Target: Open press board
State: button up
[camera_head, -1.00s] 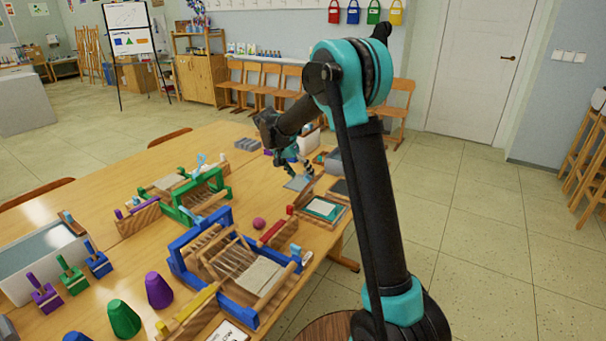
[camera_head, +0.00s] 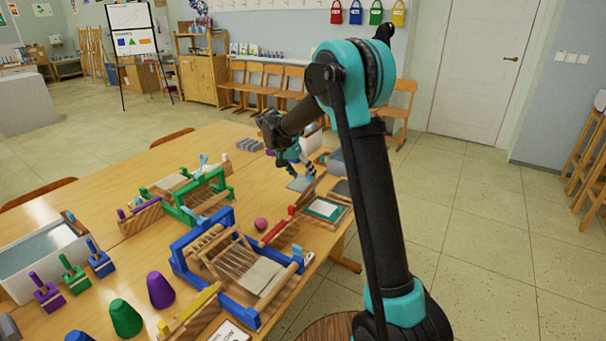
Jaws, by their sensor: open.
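The press board appears to be the low wooden frame (camera_head: 343,220) with a teal and white pad (camera_head: 323,208) in it, at the table's right edge. A thin brown panel (camera_head: 307,193) stands tilted up along its left side, with a red piece at its near end. My gripper (camera_head: 304,172) is open, just beyond and above the panel's far end. The fingers are small and dark here; I cannot tell whether they touch the panel.
A blue loom (camera_head: 180,255) stands nearer, left of the frame, and a green loom (camera_head: 222,182) stands farther left. A grey square (camera_head: 299,184) lies under my gripper.

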jog(key=o, duration=1)
jog(key=shift+w+a+f, duration=0.1)
jog(key=shift+a+f, duration=0.3)
jog(key=shift+a, duration=0.05)
jog(key=shift+r, duration=0.1)
jog(key=shift+c, duration=0.5)
jog(key=shift+c, duration=0.2)
jog(key=shift+r, duration=0.1)
jog(key=shift+w+a+r, duration=0.1)
jog(key=shift+a+r, duration=0.3)
jog(key=shift+a, duration=0.3)
jog(key=shift+w+a+r, duration=0.1)
jog(key=shift+a+r, duration=0.25)
jog(key=shift+a, duration=0.3)
jog(key=c, duration=0.4)
jog(key=w+a+r, duration=0.1)
jog(key=a+r, duration=0.3)
jog(key=a, duration=0.3)
jog(key=w+a+r, duration=0.1)
jog(key=a+r, duration=0.3)
jog(key=a, duration=0.3)
jog(key=shift+w, duration=0.3)
jog(key=shift+r, duration=0.15)
jog(key=v, duration=1.2)
